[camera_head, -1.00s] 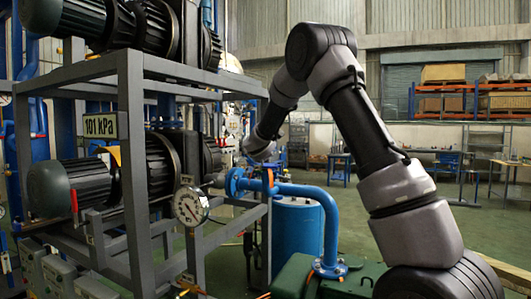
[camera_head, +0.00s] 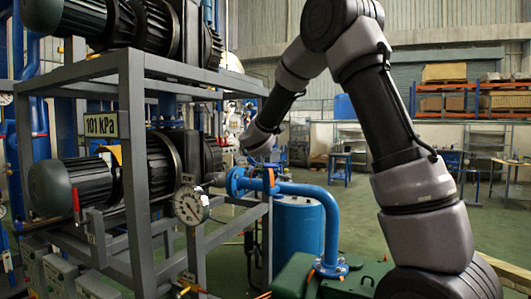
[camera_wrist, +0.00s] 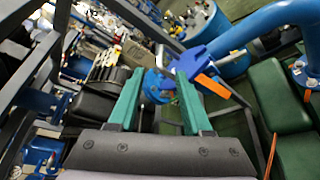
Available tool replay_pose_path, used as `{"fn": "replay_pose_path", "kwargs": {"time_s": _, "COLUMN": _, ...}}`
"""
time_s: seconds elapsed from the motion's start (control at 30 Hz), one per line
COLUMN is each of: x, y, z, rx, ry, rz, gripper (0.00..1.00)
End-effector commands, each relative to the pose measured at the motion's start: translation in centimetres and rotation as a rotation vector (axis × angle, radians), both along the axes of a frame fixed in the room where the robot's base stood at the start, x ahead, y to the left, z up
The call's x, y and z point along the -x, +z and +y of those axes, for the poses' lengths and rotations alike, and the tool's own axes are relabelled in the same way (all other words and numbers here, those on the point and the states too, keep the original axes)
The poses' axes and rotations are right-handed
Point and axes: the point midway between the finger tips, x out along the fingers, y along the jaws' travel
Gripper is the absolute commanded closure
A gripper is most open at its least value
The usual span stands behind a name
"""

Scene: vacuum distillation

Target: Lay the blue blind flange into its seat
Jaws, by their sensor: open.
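My gripper (camera_wrist: 158,75) shows in the wrist view as two teal fingers spread apart, with nothing gripped between them. A round blue flange-like part (camera_wrist: 156,86) lies beyond and between the fingertips; I cannot tell whether it is the loose blind flange or a fixed one. A blue piece with an orange strip (camera_wrist: 212,87) is just beyond the right fingertip. In the head view a blue flange (camera_head: 236,182) ends the bent blue pipe (camera_head: 305,190). My wrist is above and behind it, and the fingers cannot be made out there. I cannot identify the seat with certainty.
The grey pump frame (camera_head: 132,170) stands at left with motors and a round gauge (camera_head: 191,204). A blue tank (camera_head: 298,238) is behind the pipe, and a green housing (camera_head: 340,280) is below it.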

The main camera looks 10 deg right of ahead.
Motion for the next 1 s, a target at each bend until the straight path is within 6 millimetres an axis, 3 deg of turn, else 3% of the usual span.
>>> {"fn": "replay_pose_path", "kwargs": {"time_s": 0.2, "x": 2.1, "y": 0.5, "z": 0.6, "rx": 0.001, "ry": 0.001, "rz": -0.001, "gripper": 0.51}}
{"fn": "replay_pose_path", "kwargs": {"time_s": 0.63, "x": 2.6, "y": 0.9, "z": -0.1, "rx": -0.021, "ry": -0.021, "rz": 0.000, "gripper": 0.51}}
{"fn": "replay_pose_path", "kwargs": {"time_s": 0.77, "x": 5.1, "y": 2.1, "z": -4.3, "rx": -0.154, "ry": -0.148, "rz": 0.005, "gripper": 0.51}}
{"fn": "replay_pose_path", "kwargs": {"time_s": 0.87, "x": 9.2, "y": 3.0, "z": -9.1, "rx": -0.347, "ry": -0.317, "rz": 0.013, "gripper": 0.51}}
{"fn": "replay_pose_path", "kwargs": {"time_s": 1.0, "x": 16.7, "y": 2.9, "z": -14.6, "rx": -0.671, "ry": -0.576, "rz": 0.030, "gripper": 0.51}}
